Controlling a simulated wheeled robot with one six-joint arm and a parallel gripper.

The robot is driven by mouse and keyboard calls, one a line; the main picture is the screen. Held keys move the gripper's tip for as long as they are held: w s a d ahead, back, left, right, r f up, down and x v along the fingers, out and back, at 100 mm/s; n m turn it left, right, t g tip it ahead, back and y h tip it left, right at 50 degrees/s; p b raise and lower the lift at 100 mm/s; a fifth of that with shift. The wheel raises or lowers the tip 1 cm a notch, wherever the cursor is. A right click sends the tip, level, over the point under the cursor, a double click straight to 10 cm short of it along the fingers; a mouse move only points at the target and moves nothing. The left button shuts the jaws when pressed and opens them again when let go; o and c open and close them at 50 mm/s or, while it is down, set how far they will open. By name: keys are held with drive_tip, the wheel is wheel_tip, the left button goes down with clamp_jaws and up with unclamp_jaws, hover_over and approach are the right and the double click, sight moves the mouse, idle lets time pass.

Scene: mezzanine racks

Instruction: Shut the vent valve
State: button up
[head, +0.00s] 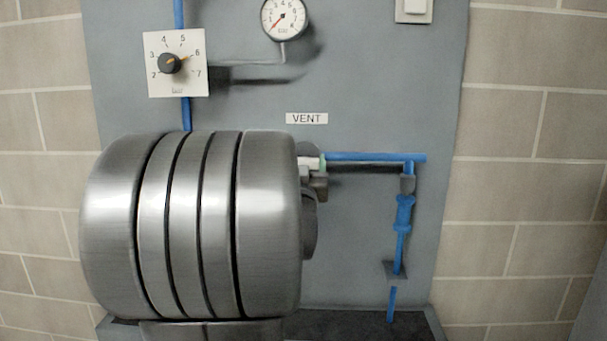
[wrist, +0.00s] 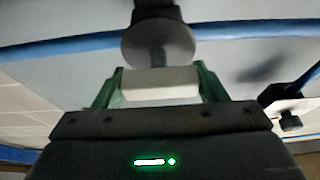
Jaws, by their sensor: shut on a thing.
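The vent valve sits on the blue pipe below the white VENT label (head: 306,118), mostly hidden in the head view behind my big metal arm link. In the wrist view its round dark grey body (wrist: 158,42) is at the top middle. Its pale handle (wrist: 160,84) lies between the two green fingers of my gripper (wrist: 160,92), which is shut on it. The handle looks crosswise in the wrist view, roughly along the blue pipe (wrist: 240,29). In the head view only a small pale and green bit shows at the pipe's left end.
A square dial plate with a black knob (head: 169,63) is at upper left on the grey panel (head: 400,80). A round gauge (head: 285,17) and a white switch (head: 414,9) are higher up. A blue pipe (head: 375,157) runs right, then down past a blue fitting (head: 404,212).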

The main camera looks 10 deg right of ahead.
idle(0.3)
drive_tip(key=o, duration=1)
drive_tip(key=v, duration=1.4)
drive_tip(key=shift+r+p, duration=0.1)
drive_tip(key=shift+p, duration=0.2)
drive_tip(key=shift+w, duration=0.1)
